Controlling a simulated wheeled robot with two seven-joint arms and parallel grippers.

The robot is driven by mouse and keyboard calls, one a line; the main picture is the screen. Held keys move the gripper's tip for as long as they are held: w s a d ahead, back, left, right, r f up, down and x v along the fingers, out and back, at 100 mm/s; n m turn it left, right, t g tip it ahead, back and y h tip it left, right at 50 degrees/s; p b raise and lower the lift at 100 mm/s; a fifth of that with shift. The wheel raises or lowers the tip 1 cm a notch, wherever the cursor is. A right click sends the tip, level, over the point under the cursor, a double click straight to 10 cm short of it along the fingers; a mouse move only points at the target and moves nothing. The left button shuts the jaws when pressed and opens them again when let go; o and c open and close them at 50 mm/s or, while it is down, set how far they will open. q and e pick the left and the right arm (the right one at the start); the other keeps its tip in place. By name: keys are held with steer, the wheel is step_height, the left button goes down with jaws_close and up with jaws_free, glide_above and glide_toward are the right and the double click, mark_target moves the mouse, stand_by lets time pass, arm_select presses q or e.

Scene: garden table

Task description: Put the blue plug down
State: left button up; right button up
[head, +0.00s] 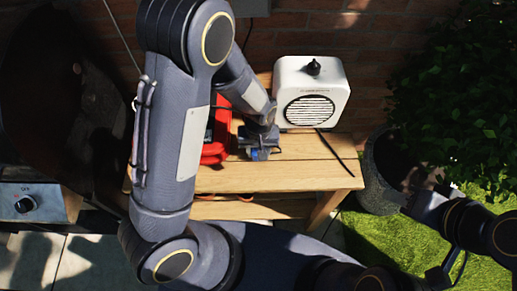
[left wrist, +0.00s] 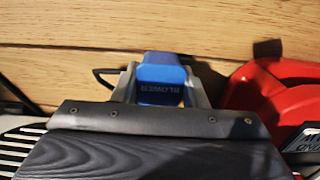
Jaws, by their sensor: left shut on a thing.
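The blue plug (left wrist: 162,76) shows in the left wrist view with the word BLOWER on it. My left gripper (left wrist: 162,88) is shut on it, one grey finger on each side. The wooden tabletop (left wrist: 120,30) is behind it; I cannot tell whether the plug touches it. In the head view the blue plug (head: 262,155) is a small patch at the left gripper (head: 259,146), low over the table and mostly hidden by the gripper. My right gripper (head: 418,190) is right of the table, by the plant pot; its finger opening is unclear.
A red device (head: 217,140) is close left of my left gripper, partly behind my arm. A white box with a round grille (head: 312,92) stands at the table's back right. A dark cable crosses the table's right end. The front tabletop (head: 290,176) is clear.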

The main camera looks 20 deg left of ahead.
arm_select(q)
steer(key=shift+f+b, duration=0.55)
steer(key=shift+f, duration=0.05)
steer(key=o, duration=1.3)
steer(key=shift+r+p, duration=0.35)
step_height(320, 180, up, 12)
steer(key=p, duration=0.1)
steer(key=s+a+r+t+h, duration=0.1)
steer(key=s+a+r+t, duration=0.1)
steer(key=s+a+r, duration=0.1)
steer(key=s+a+r+m+t+h, duration=0.1)
steer(key=s+a+r, duration=0.2)
steer(key=s+r, duration=0.2)
steer(key=s+a+r+t+h, duration=0.1)
steer(key=s+a+r+t, duration=0.1)
steer(key=s, duration=0.6)
steer(key=shift+s+a+r+m+t+h, duration=0.1)
steer(key=shift+a+r+m+t+h, duration=0.15)
steer(key=shift+r, duration=0.3)
steer(key=shift+s+a+r+m+t+h, duration=0.15)
steer(key=shift+a+r, duration=0.2)
steer(key=shift+r, duration=0.2)
